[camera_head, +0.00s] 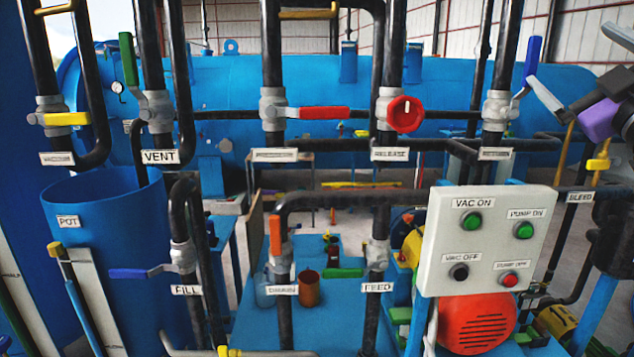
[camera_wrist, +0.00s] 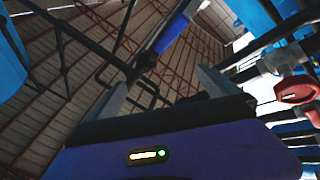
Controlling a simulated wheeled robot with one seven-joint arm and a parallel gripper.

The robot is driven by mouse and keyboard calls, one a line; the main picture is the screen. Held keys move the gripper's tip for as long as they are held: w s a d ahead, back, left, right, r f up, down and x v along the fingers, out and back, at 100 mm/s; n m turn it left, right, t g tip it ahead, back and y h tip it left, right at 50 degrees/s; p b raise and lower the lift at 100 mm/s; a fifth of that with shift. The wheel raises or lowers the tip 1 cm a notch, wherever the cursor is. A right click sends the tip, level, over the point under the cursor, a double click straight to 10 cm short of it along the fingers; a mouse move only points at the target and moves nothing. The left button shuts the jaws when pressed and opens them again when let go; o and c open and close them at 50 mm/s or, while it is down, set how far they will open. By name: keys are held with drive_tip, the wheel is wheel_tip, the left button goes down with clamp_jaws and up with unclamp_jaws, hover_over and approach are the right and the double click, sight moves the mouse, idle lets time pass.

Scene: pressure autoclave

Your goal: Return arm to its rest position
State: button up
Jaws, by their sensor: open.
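My gripper (camera_head: 583,65) is at the upper right of the head view, its grey fingers spread apart and pointing left. It is just right of an upright blue valve handle (camera_head: 532,58) on a black pipe. In the wrist view my gripper (camera_wrist: 160,85) is open, with nothing held between its fingers. A blue handle (camera_wrist: 172,35) shows beyond the gap between them. I cannot tell whether a finger touches it. Part of my arm is cut off at the right edge of the head view.
Black pipes with valves stand close by, including the red RELEASE knob (camera_head: 404,113) and a red lever (camera_head: 325,113). A white button panel (camera_head: 487,240) is below, over a red motor (camera_head: 477,322). The blue pot (camera_head: 110,260) is at left. A blue tank (camera_head: 430,90) lies behind.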

drive_tip(key=s+a+f+m+h, duration=0.25)
drive_tip(key=s+f+m, duration=0.2)
drive_tip(key=f, duration=0.65)
drive_tip(key=s+a+f+m+g+h, duration=0.1)
drive_tip(key=s+a+f+m, duration=0.4)
drive_tip(key=f, duration=0.6)
drive_tip(key=s+a+f+m+h, duration=0.15)
drive_tip(key=s+f+m, duration=0.35)
drive_tip(key=f, duration=0.6)
drive_tip(key=s+a+f+n+g+y, duration=0.1)
drive_tip(key=s+a+f+g, duration=0.1)
drive_tip(key=s+f, duration=0.4)
drive_tip(key=s+a+f+n+g+y, duration=0.2)
drive_tip(key=s+a+f, duration=0.3)
drive_tip(key=s, duration=1.1)
drive_tip(key=s+a+f+n+g+y, duration=0.1)
drive_tip(key=s+a+f+g+y, duration=0.1)
drive_tip(key=s+f, duration=0.7)
drive_tip(key=s+a+g, duration=0.1)
drive_tip(key=s, duration=0.2)
drive_tip(key=shift+a+f+g, duration=0.25)
drive_tip(key=shift+a+g, duration=0.1)
drive_tip(key=shift+g, duration=0.05)
drive_tip(key=shift+n, duration=0.25)
